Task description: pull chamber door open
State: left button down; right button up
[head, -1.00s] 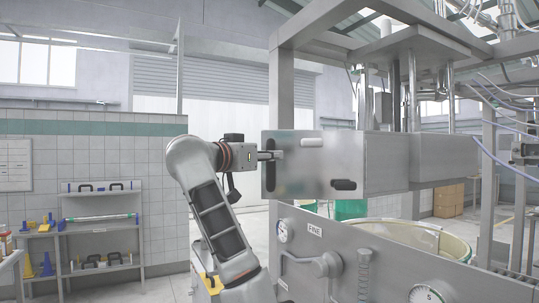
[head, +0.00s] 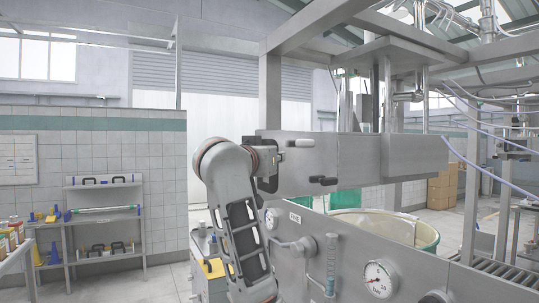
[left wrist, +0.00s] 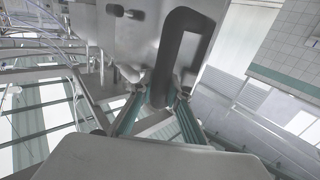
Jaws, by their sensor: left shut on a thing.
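The chamber door (head: 312,160) is a flat grey metal panel at the front of the chamber in the head view. A light bar (head: 301,143) and a dark grip (head: 322,181) sit on its face. My left gripper (head: 272,160) is at the door's left end, seen partly from behind my arm. In the left wrist view, a dark looped handle (left wrist: 188,25) stands out from the door (left wrist: 135,50), and my left gripper (left wrist: 160,98) is shut on its near bar. I cannot tell whether the door stands ajar. My right gripper is in neither view.
A gauge panel (head: 345,240) lies below the door, with a green-rimmed drum (head: 405,222) behind it. A steel frame post (head: 270,92) rises behind the door. A shelf (head: 105,220) stands by the tiled wall at left. Open floor shows between them.

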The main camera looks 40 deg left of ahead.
pick_arm(q)
jog(key=shift+s+d+r+n+g+y, duration=0.15)
jog(key=shift+d+n+y, duration=0.25)
jog(key=shift+d, duration=0.4)
jog(key=shift+s+d+n+g+y, duration=0.1)
jog(key=shift+d+n+g+y, duration=0.1)
jog(key=shift+d+y, duration=0.45)
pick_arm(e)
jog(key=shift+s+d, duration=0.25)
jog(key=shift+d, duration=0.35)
pick_arm(q)
jog(key=shift+d, duration=0.1)
